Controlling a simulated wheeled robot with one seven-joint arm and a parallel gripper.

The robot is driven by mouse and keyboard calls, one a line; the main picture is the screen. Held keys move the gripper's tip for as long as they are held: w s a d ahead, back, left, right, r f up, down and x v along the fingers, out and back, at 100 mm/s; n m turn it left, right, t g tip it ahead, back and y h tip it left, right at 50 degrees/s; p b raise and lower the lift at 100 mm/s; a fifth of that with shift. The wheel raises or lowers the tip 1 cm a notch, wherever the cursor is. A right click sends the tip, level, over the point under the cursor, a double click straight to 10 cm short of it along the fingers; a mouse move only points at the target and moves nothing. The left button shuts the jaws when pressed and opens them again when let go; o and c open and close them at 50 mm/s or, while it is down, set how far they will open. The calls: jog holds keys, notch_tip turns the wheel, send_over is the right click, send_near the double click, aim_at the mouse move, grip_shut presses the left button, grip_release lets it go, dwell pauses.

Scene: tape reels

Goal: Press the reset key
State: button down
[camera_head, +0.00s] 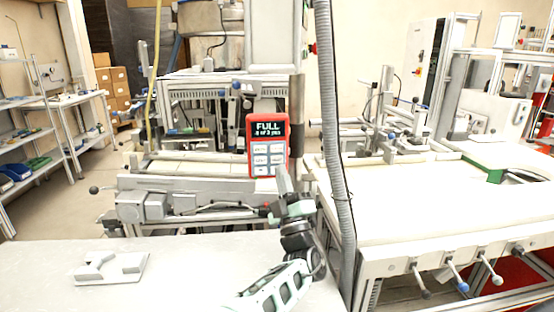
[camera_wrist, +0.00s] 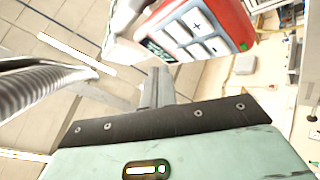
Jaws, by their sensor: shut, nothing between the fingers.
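A red handheld-style counter box (camera_head: 249,150) stands upright at the centre of the head view. Its dark display (camera_head: 267,129) reads FULL, with a smaller line below. Several pale keys (camera_head: 262,160) sit under the display; their labels are too small to read surely, so I cannot tell which is reset. My gripper (camera_head: 281,172) is shut and empty, at the lower right of the box. In the wrist view the box (camera_wrist: 238,22) is tilted at the top, with plus and minus keys showing. My shut fingers (camera_wrist: 160,78) are below it there; contact cannot be told.
A grey corrugated hose (camera_head: 335,130) hangs to the right of my arm. A white table (camera_head: 200,265) with a grey fixture (camera_head: 110,268) is in front. A wide white worktop (camera_head: 420,205) with levers lies at right.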

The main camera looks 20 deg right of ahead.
aim_at(277, 159)
jog(key=shift+w+d+b, duration=0.15)
jog(key=shift+w+b, duration=0.1)
jog(key=shift+w, duration=0.5)
jog(key=shift+w+d+b, duration=0.15)
jog(key=shift+w+b, duration=0.1)
jog(key=shift+w, duration=0.5)
dwell(0.9)
jog(key=shift+w+b, duration=0.3)
jog(key=shift+w, duration=0.1)
jog(key=shift+w+d, duration=0.15)
jog(key=shift+w, duration=0.2)
dwell(0.6)
jog(key=shift+s, duration=0.1)
jog(key=shift+s+b, duration=0.4)
jog(key=shift+s, duration=0.3)
jog(key=shift+s+a, duration=0.1)
jog(key=shift+a, duration=0.1)
